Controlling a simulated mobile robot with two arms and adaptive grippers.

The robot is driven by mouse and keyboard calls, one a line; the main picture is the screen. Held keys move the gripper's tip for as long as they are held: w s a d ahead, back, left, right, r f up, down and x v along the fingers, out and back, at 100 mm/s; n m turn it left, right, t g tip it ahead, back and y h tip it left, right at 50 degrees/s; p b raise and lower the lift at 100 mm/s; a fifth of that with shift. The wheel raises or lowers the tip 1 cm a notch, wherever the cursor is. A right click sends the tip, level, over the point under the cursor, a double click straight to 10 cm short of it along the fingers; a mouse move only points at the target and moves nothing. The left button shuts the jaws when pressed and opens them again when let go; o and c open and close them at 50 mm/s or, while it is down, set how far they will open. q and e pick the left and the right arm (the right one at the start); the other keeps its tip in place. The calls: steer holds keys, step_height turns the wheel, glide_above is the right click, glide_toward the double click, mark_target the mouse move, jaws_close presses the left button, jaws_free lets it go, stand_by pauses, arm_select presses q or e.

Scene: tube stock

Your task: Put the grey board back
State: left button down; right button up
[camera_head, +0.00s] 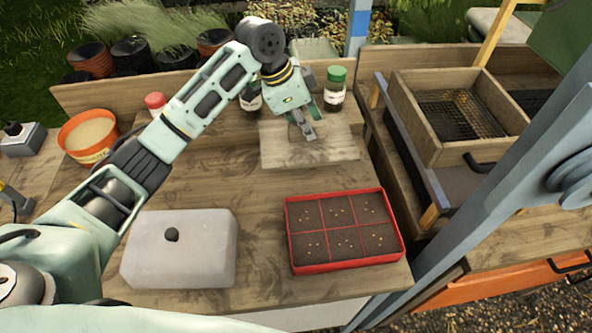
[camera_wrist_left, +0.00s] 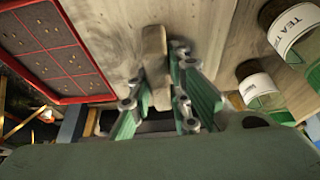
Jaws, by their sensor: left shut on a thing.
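The grey board (camera_head: 328,152) is a flat, pale grey-brown wooden panel at the back middle of the bench. My left gripper (camera_head: 304,127) is over it, pointing down, and its fingers are shut on a wooden bar that looks like the board's handle. In the left wrist view the bar (camera_wrist_left: 155,60) is between the green fingers (camera_wrist_left: 160,100), with the board's pale face (camera_wrist_left: 205,35) behind it. I cannot tell whether the board rests on the bench or is slightly raised. My right gripper is not in view.
A red tray (camera_head: 396,225) of soil and seeds, in several compartments, is at front right. A pale lidded box (camera_head: 200,255) is at front left. A green-capped jar (camera_head: 335,90) stands close behind the board. An orange pot (camera_head: 88,152) is at left. The bench middle is clear.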

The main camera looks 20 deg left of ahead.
mark_target(307, 142)
arm_select(q)
steer(key=shift+w+f, duration=0.15)
steer(key=shift+f, duration=0.1)
step_height(307, 142, down, 5)
steer(key=shift+f+p, duration=0.1)
steer(key=shift+p, duration=0.5)
step_height(307, 142, down, 4)
steer(key=shift+r+p, duration=0.25)
steer(key=shift+p, duration=0.1)
steer(key=shift+f, duration=0.35)
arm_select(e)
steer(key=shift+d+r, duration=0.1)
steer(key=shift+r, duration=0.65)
arm_select(q)
steer(key=c, duration=1.9)
jaws_free()
steer(key=shift+f, duration=0.1)
steer(key=shift+o, duration=1.3)
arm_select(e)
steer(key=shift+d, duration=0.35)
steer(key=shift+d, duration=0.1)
